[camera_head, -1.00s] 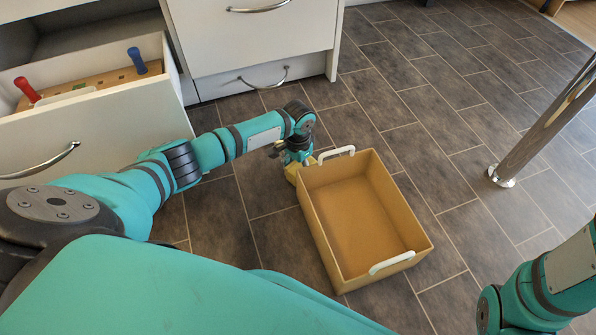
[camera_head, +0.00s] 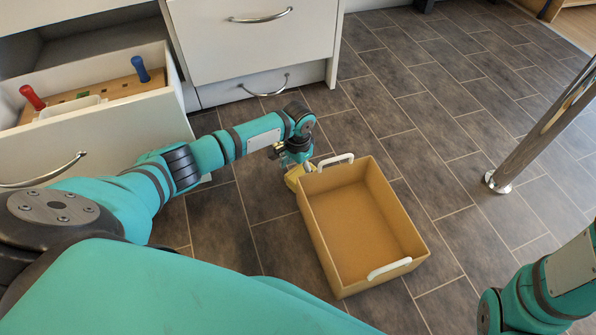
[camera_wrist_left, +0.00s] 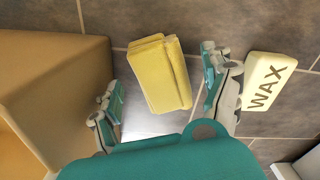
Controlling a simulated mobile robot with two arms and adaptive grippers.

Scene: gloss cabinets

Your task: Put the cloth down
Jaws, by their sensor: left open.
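The yellow folded cloth (camera_wrist_left: 160,75) lies on the tiled floor in the left wrist view, between the spread fingers of my left gripper (camera_wrist_left: 163,92). There is a gap on each side of it, and neither finger appears to touch it. My left gripper is open. My right arm enters at the lower right, but its gripper is out of view.
The open tan box (camera_head: 318,215) with white handles stands empty on the floor, right beside the cloth. A cream block marked WAX (camera_wrist_left: 265,82) lies by the right finger. An open drawer (camera_head: 90,135) is at left; a metal post (camera_head: 530,140) stands right.

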